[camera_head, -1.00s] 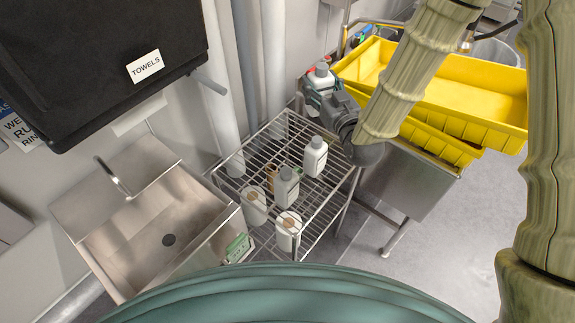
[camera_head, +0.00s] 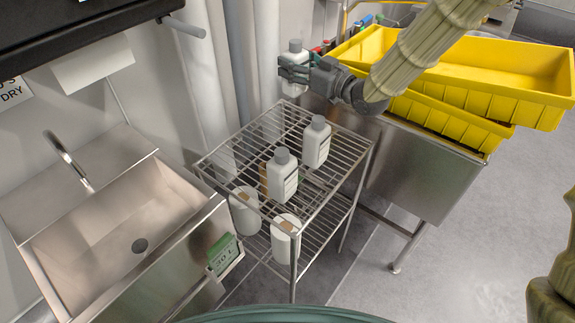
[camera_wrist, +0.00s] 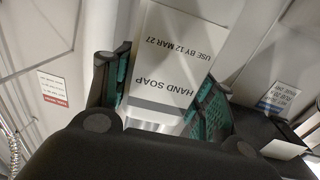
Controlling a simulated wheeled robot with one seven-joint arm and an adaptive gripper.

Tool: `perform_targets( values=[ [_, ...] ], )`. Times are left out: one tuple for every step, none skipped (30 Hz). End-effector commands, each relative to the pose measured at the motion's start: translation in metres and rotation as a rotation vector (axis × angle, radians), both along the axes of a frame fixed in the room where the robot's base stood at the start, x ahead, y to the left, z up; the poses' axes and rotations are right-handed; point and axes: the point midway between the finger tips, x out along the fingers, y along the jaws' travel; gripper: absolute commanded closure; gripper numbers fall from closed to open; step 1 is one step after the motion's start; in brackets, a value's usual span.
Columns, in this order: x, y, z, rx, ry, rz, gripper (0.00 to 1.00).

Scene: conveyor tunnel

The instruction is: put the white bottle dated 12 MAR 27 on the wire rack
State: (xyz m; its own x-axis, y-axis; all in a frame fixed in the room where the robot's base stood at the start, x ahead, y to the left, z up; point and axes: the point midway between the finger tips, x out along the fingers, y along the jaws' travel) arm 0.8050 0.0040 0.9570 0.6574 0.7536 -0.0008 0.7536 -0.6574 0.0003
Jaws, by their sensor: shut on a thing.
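My gripper (camera_head: 296,72) is shut on a white bottle (camera_head: 294,52) with a grey cap, held upright above the back corner of the wire rack (camera_head: 338,205). In the wrist view the held bottle (camera_wrist: 168,55) lies between the teal finger pads, and its label reads HAND SOAP, USE BY 12 MAR 27. Two white bottles with grey caps stand on the rack's top shelf, one nearer the middle (camera_head: 282,178) and one further back to the right (camera_head: 317,142). Their dates are too small to read.
White rolls (camera_head: 285,238) sit on the rack's lower shelf. Yellow crates (camera_head: 450,75) rest on a steel unit at right. The back of the top shelf has bare wire.

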Motion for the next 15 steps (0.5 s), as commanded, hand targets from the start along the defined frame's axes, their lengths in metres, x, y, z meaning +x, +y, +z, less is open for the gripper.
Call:
perform_targets(
  values=[
    [0.005,-0.001,-0.012,0.003,-0.004,0.013,0.88],
    [0.007,-0.001,-0.014,0.002,-0.003,0.021,0.88],
    [0.009,-0.001,-0.016,0.003,-0.004,0.033,0.88],
    [0.011,-0.001,-0.018,0.003,-0.004,0.040,0.88],
    [0.012,-0.001,-0.019,0.002,-0.004,0.048,0.88],
    [0.014,-0.001,-0.021,0.003,-0.003,0.056,0.88],
    [0.015,-0.001,-0.022,0.003,-0.004,0.062,0.88],
    [0.017,-0.002,-0.022,0.003,-0.004,0.066,0.88],
    [0.019,-0.002,-0.023,0.002,-0.003,0.072,0.88],
    [0.020,-0.002,-0.024,0.002,-0.003,0.076,0.88],
    [0.020,-0.002,-0.024,0.002,-0.002,0.079,0.88],
    [0.021,-0.002,-0.024,0.002,-0.002,0.082,0.88],
    [0.022,-0.002,-0.024,0.002,-0.003,0.085,0.88],
    [0.022,-0.002,-0.025,0.002,-0.003,0.087,0.88],
    [0.022,-0.003,-0.025,0.002,-0.001,0.089,0.88]
  ],
)
